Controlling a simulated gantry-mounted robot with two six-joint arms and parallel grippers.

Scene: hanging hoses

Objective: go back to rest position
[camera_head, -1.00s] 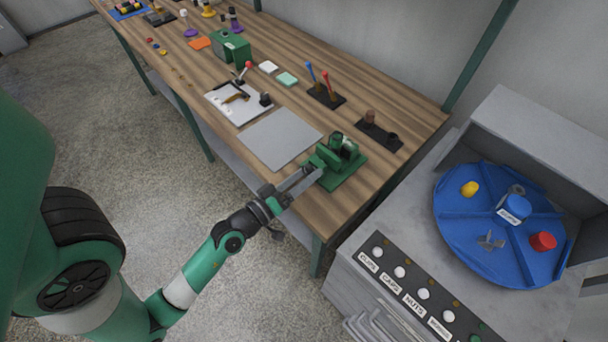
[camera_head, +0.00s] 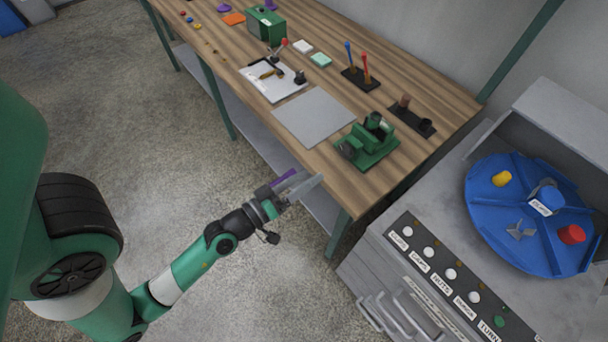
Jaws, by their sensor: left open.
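My left gripper (camera_head: 297,187) is open, at the end of the green and black arm that comes in from the lower left. It is in the air just off the front edge of the wooden workbench (camera_head: 412,75), and I see nothing between its fingers. A green vise-like fixture (camera_head: 368,141) stands at the bench's near right corner, apart from the gripper. My right gripper is not in view.
A grey mat (camera_head: 313,116), a clipboard (camera_head: 272,79), pen holders (camera_head: 360,78) and a green box (camera_head: 266,25) are on the bench. A grey cabinet with a blue turntable (camera_head: 530,214) and labelled buttons stands right. Open floor (camera_head: 110,130) lies left.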

